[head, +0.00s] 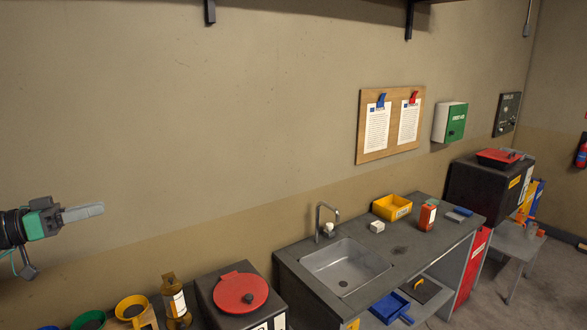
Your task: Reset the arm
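My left gripper (82,212) comes in from the left edge and hangs in the air in front of the bare wall. Its grey fingers point right and overlap from this side, so I cannot tell whether they are apart. Nothing shows held in them. It is apart from the bench and the containers below. My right gripper is not in view.
Below stand a brown bottle (175,300), yellow and green funnels, and a dark container with a red lid (241,292). A grey bench (406,246) with a sink (345,266), yellow bin (392,207) and orange bottle (427,215) stands right. A shelf runs overhead.

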